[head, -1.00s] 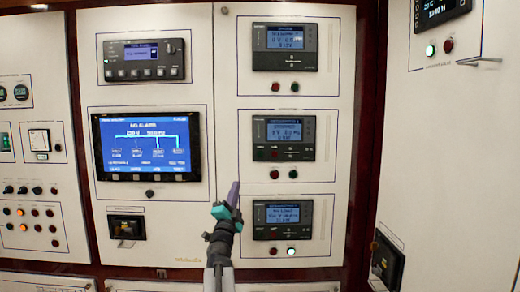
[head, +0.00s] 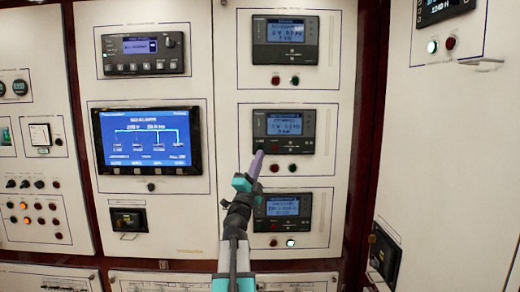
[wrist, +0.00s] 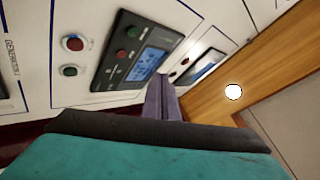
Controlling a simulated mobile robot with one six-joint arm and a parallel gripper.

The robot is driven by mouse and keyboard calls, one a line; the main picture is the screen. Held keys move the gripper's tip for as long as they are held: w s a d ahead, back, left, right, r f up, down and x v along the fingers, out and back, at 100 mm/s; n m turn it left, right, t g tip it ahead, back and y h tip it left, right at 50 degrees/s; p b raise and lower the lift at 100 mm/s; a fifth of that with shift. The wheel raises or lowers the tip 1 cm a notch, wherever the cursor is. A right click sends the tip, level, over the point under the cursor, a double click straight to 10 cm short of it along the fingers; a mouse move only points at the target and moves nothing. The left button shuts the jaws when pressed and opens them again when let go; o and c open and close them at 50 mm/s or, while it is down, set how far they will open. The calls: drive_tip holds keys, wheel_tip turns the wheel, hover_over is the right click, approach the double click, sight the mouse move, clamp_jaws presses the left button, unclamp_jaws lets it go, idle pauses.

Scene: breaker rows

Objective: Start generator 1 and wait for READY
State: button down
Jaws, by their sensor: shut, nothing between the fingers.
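Three controllers are stacked in the right column of the cabinet: top (head: 318,40), middle (head: 315,131) and bottom (head: 315,208). Each has a lit blue display; the labels are too small to read, so I cannot tell which is generator 1. Below the bottom one, a red button (head: 273,243) sits beside a bright green-white one (head: 291,243). My gripper (head: 258,156) is shut and empty, its purple tip just in front of the middle controller's lower left edge. Contact cannot be told. In the wrist view, my gripper (wrist: 161,82) points at a controller (wrist: 135,52) with red and green buttons.
A large blue screen (head: 148,137) showing a line diagram is left of my arm, with a smaller controller (head: 145,50) above it. A dark red post (head: 372,130) separates this cabinet from the right panel (head: 440,170).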

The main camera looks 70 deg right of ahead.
sight(260, 148)
drive_tip(key=w+d, duration=0.3)
drive_tip(key=d, duration=0.5)
idle(0.4)
idle(0.4)
drive_tip(key=shift+w+d+b, duration=0.25)
drive_tip(key=shift+d+b, duration=0.55)
drive_tip(key=shift+b, duration=0.25)
idle(2.5)
drive_tip(key=shift+a, duration=0.15)
drive_tip(key=shift+s+a+b, duration=0.3)
drive_tip(key=shift+a+b, duration=0.05)
drive_tip(key=shift+a, duration=0.3)
idle(0.5)
